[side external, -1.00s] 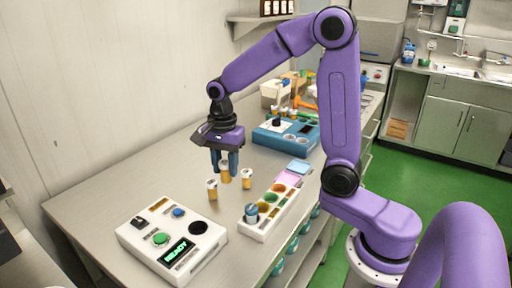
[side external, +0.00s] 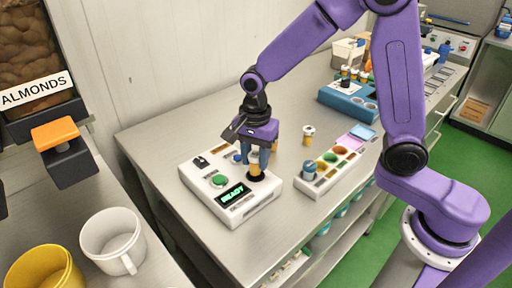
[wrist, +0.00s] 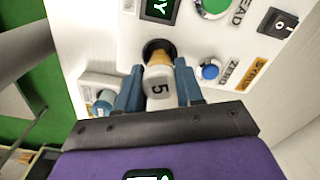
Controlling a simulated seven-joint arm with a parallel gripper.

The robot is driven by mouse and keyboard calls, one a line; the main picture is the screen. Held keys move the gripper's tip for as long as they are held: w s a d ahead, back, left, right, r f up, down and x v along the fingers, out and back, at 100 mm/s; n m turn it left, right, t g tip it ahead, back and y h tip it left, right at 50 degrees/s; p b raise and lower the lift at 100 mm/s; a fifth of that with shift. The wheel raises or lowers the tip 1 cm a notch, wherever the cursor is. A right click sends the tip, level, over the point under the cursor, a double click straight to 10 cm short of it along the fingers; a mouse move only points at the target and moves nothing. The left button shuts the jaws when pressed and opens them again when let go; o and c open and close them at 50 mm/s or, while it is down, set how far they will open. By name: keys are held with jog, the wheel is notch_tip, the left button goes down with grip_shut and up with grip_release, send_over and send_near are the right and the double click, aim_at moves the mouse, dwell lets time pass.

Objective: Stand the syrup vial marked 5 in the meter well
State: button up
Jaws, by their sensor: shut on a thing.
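The vial marked 5 (wrist: 159,88) has a white cap and an amber body. My gripper (side external: 259,164) is shut on it, with a blue finger on each side. In the wrist view, the vial's lower end meets the dark round meter well (wrist: 153,46). I cannot tell how far it is inside. In the side view, the held vial (side external: 254,165) looks upright over the well (side external: 257,179) at the right end of the white meter (side external: 233,213). The meter's display (side external: 232,195) reads READY in green.
Another vial (side external: 308,135) stands on the table behind the gripper. A white rack (side external: 323,178) with coloured wells and a blue-capped item (side external: 309,171) is right of the meter. A blue unit (side external: 345,103) stands farther back. Cups (side external: 112,243) are at the left front.

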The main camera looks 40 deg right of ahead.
aim_at(255, 166)
jog(key=shift+f, duration=1)
jog(key=shift+f, duration=0.6)
dwell(1.0)
jog(key=o, duration=0.8)
jog(key=shift+c, duration=0.2)
jog(key=shift+r, duration=0.1)
jog(key=shift+r, duration=5.4)
